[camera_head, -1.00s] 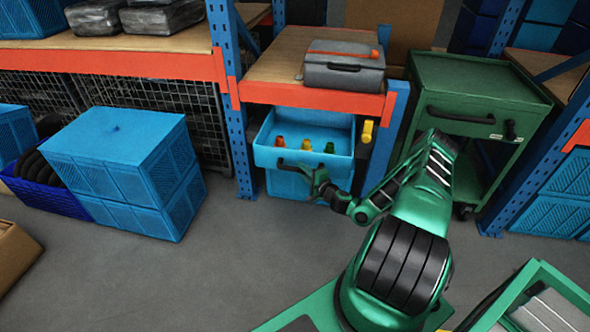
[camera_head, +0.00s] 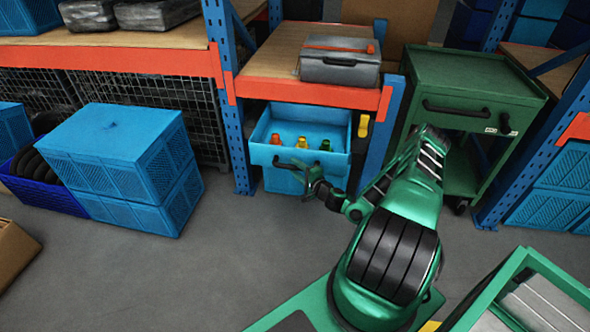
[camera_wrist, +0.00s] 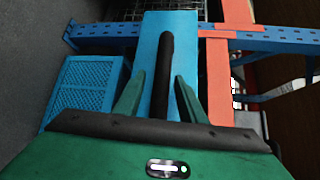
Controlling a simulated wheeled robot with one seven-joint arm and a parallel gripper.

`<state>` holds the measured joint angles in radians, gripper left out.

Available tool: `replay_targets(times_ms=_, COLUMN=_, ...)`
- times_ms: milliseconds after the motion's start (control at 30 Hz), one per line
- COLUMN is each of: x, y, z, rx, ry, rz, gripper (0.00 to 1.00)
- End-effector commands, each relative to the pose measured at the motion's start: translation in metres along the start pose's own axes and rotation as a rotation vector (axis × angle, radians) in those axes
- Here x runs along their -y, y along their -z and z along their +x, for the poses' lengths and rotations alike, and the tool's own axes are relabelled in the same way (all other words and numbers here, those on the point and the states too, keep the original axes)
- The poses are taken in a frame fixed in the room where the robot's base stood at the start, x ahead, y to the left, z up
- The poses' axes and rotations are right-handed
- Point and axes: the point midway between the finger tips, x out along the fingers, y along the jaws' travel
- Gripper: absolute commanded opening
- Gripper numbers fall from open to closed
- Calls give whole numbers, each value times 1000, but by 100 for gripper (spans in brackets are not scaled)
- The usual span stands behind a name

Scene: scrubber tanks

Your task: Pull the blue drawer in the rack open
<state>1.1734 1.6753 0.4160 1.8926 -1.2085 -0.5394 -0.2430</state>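The blue drawer (camera_head: 298,156) under the rack's wooden shelf stands pulled out, with its inside visible. An orange, a yellow and a green item stand in it. Its dark handle (camera_head: 290,164) runs across the front. My gripper (camera_head: 312,176) is at the right end of the handle. In the wrist view, the black handle (camera_wrist: 166,70) lies between the two green fingers of my gripper (camera_wrist: 160,82). The fingers stand apart, with a gap beside the handle, and do not appear closed on it. The drawer front (camera_wrist: 182,24) shows behind the handle.
Stacked blue crates (camera_head: 115,150) stand on the floor to the left. A green cabinet (camera_head: 470,85) is right of the rack. A grey case (camera_head: 340,68) lies on the shelf above the drawer. The floor in front of the drawer is clear.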

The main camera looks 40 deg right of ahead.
Motion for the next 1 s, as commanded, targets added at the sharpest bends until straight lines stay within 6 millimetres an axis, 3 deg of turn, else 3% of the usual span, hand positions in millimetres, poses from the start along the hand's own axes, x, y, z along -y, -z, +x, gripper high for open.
replay_targets(times_ms=167, x=0, y=1, z=-12, rx=-1, ry=0, rz=2, gripper=37)
replay_targets(times_ms=600, x=-1, y=1, z=-88, rx=-2, ry=-2, rz=3, gripper=37)
replay_targets(times_ms=800, x=-1, y=0, z=-105, rx=-1, ry=-2, rz=2, gripper=37)
replay_targets(times_ms=1000, x=-1, y=0, z=-107, rx=1, ry=-2, rz=0, gripper=37)
